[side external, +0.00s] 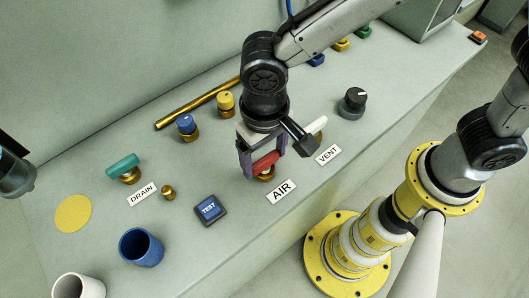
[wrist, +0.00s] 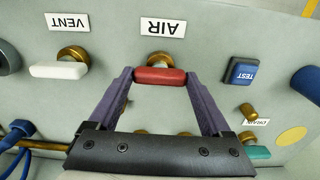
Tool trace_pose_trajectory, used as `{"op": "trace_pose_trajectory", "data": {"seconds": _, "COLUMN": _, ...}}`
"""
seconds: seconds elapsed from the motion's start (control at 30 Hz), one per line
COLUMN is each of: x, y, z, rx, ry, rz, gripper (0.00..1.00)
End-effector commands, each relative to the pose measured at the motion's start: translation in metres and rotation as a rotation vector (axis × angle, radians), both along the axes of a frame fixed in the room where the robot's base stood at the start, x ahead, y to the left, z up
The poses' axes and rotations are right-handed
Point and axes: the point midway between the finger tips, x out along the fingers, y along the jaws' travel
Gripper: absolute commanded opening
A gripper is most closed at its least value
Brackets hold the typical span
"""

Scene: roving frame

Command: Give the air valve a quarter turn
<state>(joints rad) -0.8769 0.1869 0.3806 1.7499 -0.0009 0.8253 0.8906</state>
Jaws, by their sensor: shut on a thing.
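The air valve has a red bar handle (side external: 265,161) on a brass stem, beside the AIR label (side external: 281,192). My gripper (side external: 262,164) is over it with its purple fingers down, one at each end of the red handle, shut on it. In the wrist view the red handle (wrist: 160,76) lies crosswise between the fingertips of my gripper (wrist: 160,78), with the AIR label (wrist: 163,27) just beyond it. The stem below the handle is partly hidden.
The white vent handle (side external: 318,125) is close on the right, partly behind my gripper. The blue TEST button (side external: 210,209) and teal drain handle (side external: 123,164) stand to the left. A black knob (side external: 352,103) is further right. Blue (side external: 141,247) and white (side external: 78,287) cups stand at front left.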

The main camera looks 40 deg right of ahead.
Motion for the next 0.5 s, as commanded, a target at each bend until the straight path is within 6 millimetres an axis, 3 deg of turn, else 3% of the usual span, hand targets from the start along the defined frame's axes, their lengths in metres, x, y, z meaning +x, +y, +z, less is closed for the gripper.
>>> {"op": "trace_pose_trajectory", "data": {"seconds": 0.17, "x": 0.0012, "y": 0.0006, "z": 0.0022, "rx": 0.005, "ry": -0.003, "rz": -0.007, "gripper": 0.27}}
{"op": "trace_pose_trajectory", "data": {"seconds": 0.2, "x": 0.0012, "y": 0.0006, "z": 0.0022, "rx": 0.005, "ry": -0.003, "rz": -0.007, "gripper": 0.88}}
{"op": "trace_pose_trajectory", "data": {"seconds": 0.27, "x": 0.0011, "y": 0.0005, "z": 0.0019, "rx": 0.004, "ry": -0.002, "rz": -0.006, "gripper": 0.99}}
{"op": "trace_pose_trajectory", "data": {"seconds": 0.5, "x": 0.0007, "y": 0.0003, "z": 0.0012, "rx": 0.002, "ry": -0.001, "rz": -0.004, "gripper": 1.0}}
